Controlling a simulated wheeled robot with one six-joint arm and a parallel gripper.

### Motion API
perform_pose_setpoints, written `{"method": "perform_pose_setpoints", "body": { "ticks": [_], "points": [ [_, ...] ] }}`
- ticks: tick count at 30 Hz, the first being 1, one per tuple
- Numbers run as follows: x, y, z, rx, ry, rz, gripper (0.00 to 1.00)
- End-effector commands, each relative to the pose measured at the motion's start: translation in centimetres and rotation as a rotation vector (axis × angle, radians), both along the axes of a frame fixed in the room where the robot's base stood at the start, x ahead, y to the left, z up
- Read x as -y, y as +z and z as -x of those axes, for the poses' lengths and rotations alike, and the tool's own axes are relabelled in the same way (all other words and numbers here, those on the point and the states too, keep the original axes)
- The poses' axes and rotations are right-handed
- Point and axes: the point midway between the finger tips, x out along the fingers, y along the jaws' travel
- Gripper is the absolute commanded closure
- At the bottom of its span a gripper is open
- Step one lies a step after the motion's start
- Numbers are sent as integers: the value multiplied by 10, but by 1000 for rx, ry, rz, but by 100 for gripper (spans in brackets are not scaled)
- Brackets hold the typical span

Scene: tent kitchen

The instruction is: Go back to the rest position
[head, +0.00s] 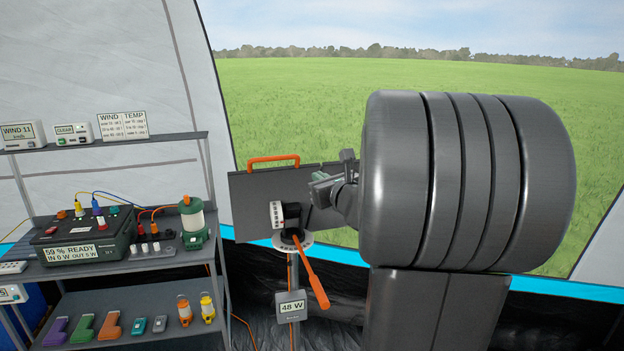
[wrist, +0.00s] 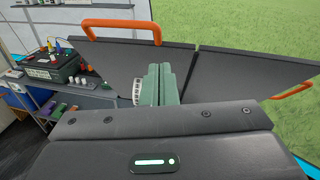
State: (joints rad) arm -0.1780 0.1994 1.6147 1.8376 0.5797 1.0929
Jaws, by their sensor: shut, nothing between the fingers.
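My gripper (head: 322,188) is in front of a dark folding panel in the head view, partly hidden by my own arm. In the wrist view my gripper (wrist: 158,84) shows its two green-grey fingers pressed together with nothing between them. The dark panel (head: 250,190) stands on a post and has an orange handle (head: 273,160) on its top edge. The panel (wrist: 120,50) fills much of the wrist view behind the fingers. I cannot tell whether the fingers touch it.
An orange lever (head: 312,272) hangs below the panel, near a 48 W display (head: 291,306). On the left, a shelf unit (head: 150,262) holds a power station (head: 85,238), a lantern (head: 193,224) and small items. Grass lies beyond the tent opening.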

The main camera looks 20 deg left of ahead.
Motion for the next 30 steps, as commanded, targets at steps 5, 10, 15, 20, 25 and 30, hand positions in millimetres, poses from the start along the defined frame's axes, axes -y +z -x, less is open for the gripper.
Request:
{"method": "perform_pose_setpoints", "body": {
  "ticks": [5,10,15,20,25,30],
  "points": [
    [17,8,18,2,-2,0,100],
    [23,10,26,0,0,0,100],
    [24,10,27,0,0,0,100],
    [24,10,27,0,0,0,100],
    [20,8,23,-2,1,0,100],
    [7,2,8,-3,2,0,100]
  ]
}}
